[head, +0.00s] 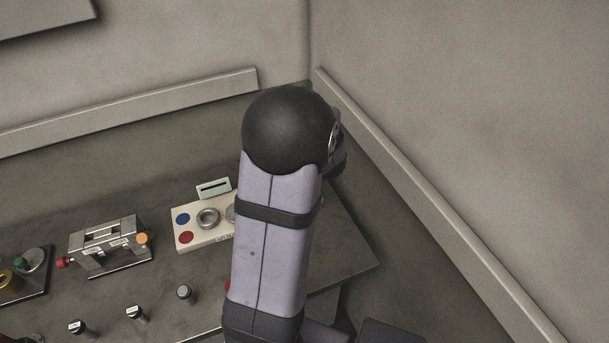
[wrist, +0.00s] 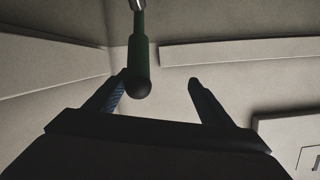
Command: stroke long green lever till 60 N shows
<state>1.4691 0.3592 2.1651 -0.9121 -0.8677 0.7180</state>
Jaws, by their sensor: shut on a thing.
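The long green lever (wrist: 141,45) hangs down from the top of the wrist view, with a metal part at its top and a dark rounded knob at its lower end. The lever lies close along the left finger, and a gap shows towards the right finger. In the head view my arm hides the gripper and the lever. No force reading can be made out.
A cream panel (head: 187,233) with blue and red buttons and a small display (head: 214,187) stands left of my arm, partly hidden. Further left are a metal fixture (head: 110,240) with an orange knob and several small posts on the dark table (head: 345,255). Walls stand behind and right.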

